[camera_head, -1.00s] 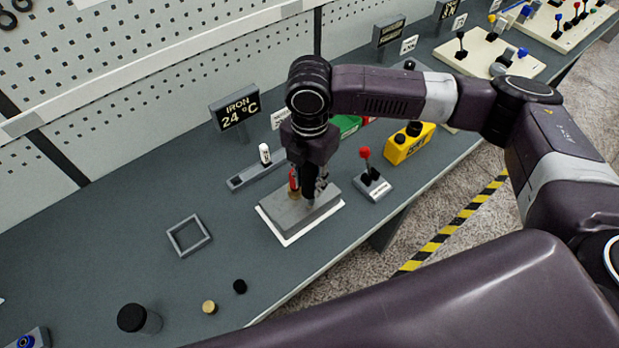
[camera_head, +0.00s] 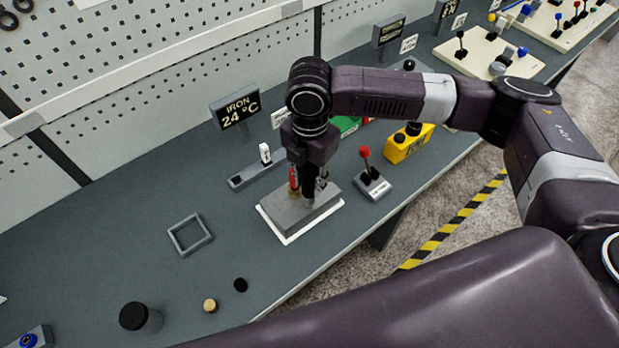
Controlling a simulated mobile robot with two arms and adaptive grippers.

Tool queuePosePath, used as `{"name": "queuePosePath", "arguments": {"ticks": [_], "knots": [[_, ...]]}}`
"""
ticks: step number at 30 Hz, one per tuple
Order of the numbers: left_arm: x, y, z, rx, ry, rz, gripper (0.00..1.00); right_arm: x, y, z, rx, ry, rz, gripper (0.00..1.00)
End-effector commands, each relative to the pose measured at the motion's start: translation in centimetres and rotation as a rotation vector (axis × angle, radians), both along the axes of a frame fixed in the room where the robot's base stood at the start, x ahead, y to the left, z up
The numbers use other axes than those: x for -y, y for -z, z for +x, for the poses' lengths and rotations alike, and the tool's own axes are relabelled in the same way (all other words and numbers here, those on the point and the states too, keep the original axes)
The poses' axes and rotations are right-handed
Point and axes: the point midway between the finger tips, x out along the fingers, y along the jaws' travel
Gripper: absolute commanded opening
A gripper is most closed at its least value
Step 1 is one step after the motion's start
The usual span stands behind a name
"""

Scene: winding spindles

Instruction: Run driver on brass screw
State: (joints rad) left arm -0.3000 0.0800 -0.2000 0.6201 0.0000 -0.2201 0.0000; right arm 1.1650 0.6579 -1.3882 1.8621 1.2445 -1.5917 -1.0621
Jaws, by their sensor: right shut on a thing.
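My right gripper (camera_head: 308,190) points down over a grey block (camera_head: 322,208) that stands on a white base plate. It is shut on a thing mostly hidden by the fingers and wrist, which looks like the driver. A slim red part (camera_head: 293,178), probably the driver's handle, shows at the left of the fingers. A small brass-coloured piece (camera_head: 294,192), perhaps the brass screw, shows just below the red part at the block's left end. Whether the driver's tip touches the screw is hidden. My left gripper is not in view.
A red-knobbed lever (camera_head: 366,165) stands right of the block, with a yellow button box (camera_head: 408,143) beyond. A white-capped switch (camera_head: 265,153) is behind left. A square frame (camera_head: 190,235), a brass disc (camera_head: 210,305) and a black cylinder (camera_head: 140,317) lie on the open bench at left.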

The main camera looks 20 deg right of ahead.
Motion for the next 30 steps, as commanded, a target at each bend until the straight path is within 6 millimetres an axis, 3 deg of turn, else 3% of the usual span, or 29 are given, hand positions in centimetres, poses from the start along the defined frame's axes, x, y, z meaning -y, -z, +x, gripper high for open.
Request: {"name": "queuePosePath", "arguments": {"ticks": [30], "knots": [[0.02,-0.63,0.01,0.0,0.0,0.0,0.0,-0.03,-0.03,0.04,0.002,0.0,0.001,0.0]]}}
